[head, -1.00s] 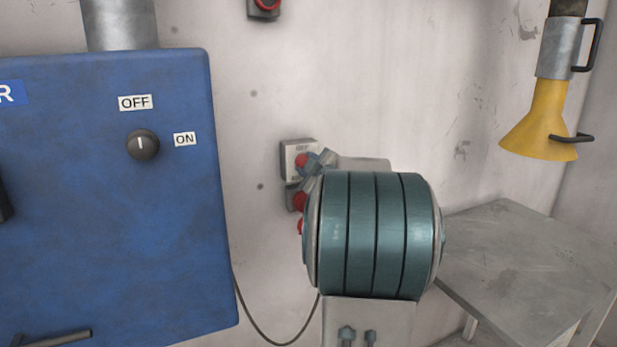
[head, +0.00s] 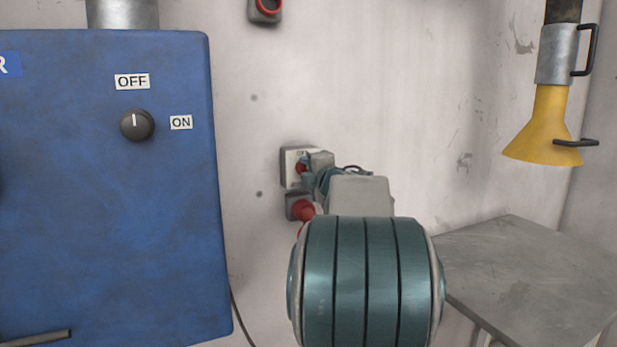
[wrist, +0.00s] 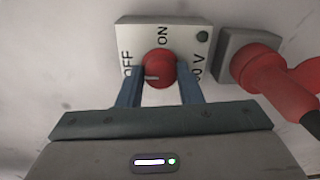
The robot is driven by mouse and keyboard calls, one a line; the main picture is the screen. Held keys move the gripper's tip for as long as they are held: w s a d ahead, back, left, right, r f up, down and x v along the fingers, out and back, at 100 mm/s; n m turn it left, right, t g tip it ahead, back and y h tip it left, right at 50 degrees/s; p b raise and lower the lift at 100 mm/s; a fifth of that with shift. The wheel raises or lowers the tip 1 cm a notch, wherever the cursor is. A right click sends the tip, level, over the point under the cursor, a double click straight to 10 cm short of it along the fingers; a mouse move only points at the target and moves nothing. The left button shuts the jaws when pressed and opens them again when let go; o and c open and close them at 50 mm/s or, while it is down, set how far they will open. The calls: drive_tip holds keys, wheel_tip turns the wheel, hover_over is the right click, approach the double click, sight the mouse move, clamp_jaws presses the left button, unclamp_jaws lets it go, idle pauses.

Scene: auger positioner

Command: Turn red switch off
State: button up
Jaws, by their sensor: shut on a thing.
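The red switch (wrist: 160,68) is a round knob on a pale plate (wrist: 183,28) marked OFF, ON and partly hidden "V" text, in the wrist view. A light mark on the knob points left, toward the OFF label. My gripper (wrist: 160,77) is shut on the knob, one blue finger on each side. In the head view the red switch (head: 301,168) shows on its wall box (head: 291,156), partly covered by my gripper (head: 312,173). My arm hides much of the area below.
A socket with a red plug (wrist: 262,72) sits right beside the switch plate; in the head view the plug (head: 304,210) is just below. A blue cabinet (head: 120,220) with a black OFF/ON knob stands left. A grey table (head: 530,270) and yellow funnel (head: 545,125) are right.

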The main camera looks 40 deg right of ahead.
drive_tip(key=shift+n, duration=0.3)
idle(0.4)
drive_tip(key=o, duration=0.9)
drive_tip(key=shift+w, duration=0.15)
drive_tip(key=v, duration=1.4)
drive_tip(key=shift+a, duration=0.1)
